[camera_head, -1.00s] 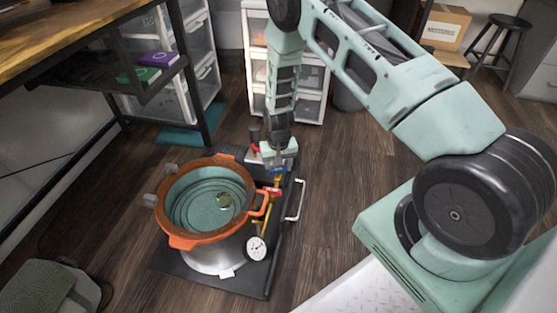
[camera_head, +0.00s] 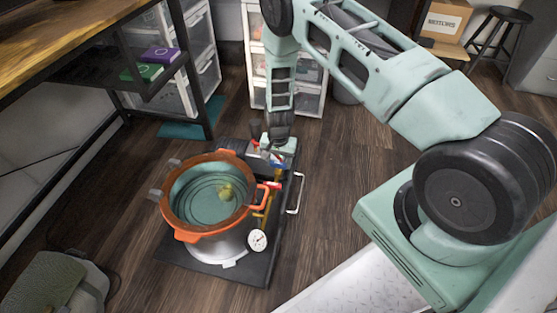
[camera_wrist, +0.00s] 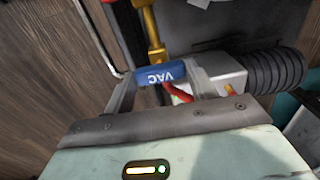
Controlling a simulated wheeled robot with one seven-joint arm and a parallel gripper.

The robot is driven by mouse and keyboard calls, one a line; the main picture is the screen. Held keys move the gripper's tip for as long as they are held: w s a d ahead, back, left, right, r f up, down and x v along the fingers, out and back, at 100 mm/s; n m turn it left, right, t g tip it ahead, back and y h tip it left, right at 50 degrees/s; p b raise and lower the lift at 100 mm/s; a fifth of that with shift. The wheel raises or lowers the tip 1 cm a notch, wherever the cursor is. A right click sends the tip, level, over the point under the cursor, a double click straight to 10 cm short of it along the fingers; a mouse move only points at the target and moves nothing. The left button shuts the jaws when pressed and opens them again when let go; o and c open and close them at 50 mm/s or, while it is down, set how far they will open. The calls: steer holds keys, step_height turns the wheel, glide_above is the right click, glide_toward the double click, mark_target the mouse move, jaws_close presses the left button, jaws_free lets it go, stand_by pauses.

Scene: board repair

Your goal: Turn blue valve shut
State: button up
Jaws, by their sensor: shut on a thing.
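The blue valve handle (camera_wrist: 160,74), marked "VAC", lies between my gripper's two fingers in the wrist view. My gripper (camera_wrist: 158,84) is shut on it, with a finger at each end of the handle. A brass fitting (camera_wrist: 150,25) runs away from the handle. In the head view my gripper (camera_head: 278,160) reaches down beside the pot, at the valve assembly. The blue handle is mostly hidden there by the gripper. A red valve handle (camera_head: 272,185) sits just nearer on the brass line.
An orange-rimmed pot (camera_head: 180,234) with a dial gauge (camera_head: 258,240) stands on a black base plate (camera_head: 250,272) with a metal handle (camera_head: 297,195). A pump with a ribbed black part (camera_wrist: 277,72) is close to my gripper. Open floor lies to the right.

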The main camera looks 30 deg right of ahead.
mark_target(278, 163)
steer(key=o, duration=1)
steer(key=shift+r, duration=0.1)
step_height(278, 163, up, 17)
steer(key=p, duration=0.5)
steer(key=shift+r+p, duration=0.1)
steer(key=shift+p, duration=0.25)
